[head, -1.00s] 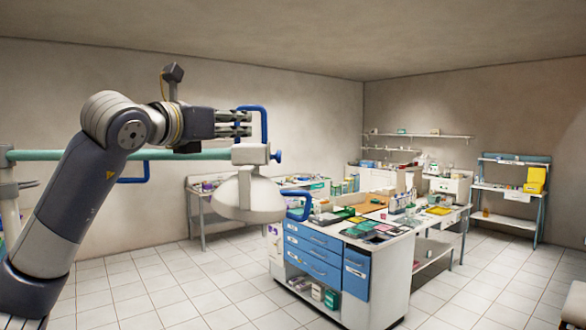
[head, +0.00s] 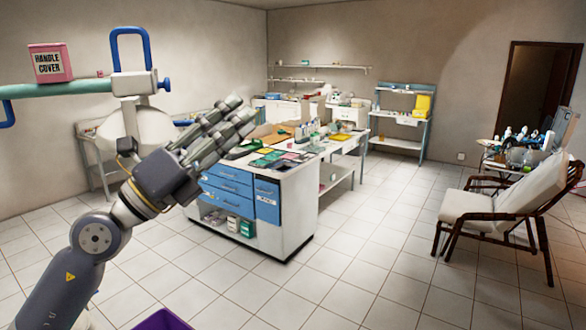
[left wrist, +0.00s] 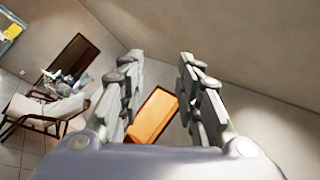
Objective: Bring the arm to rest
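My left arm rises from the lower left in the head view, its elbow bent. My left gripper (head: 240,112) points up and to the right, in front of the workbench in the picture. In the left wrist view the fingers (left wrist: 158,68) stand wide apart with nothing between them, so it is open and empty. The dental lamp (head: 133,83) with its blue handle (head: 130,38) is behind and left of the gripper, and the gripper is apart from the handle. My right gripper is not in view.
A pink box marked HANDLE COVER (head: 50,63) shows by the green lamp arm (head: 60,89). A cluttered workbench with blue drawers (head: 228,184) stands mid-room. A cream chair (head: 490,208) is at right. A purple bin (head: 160,320) is at the bottom edge. Tiled floor between is clear.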

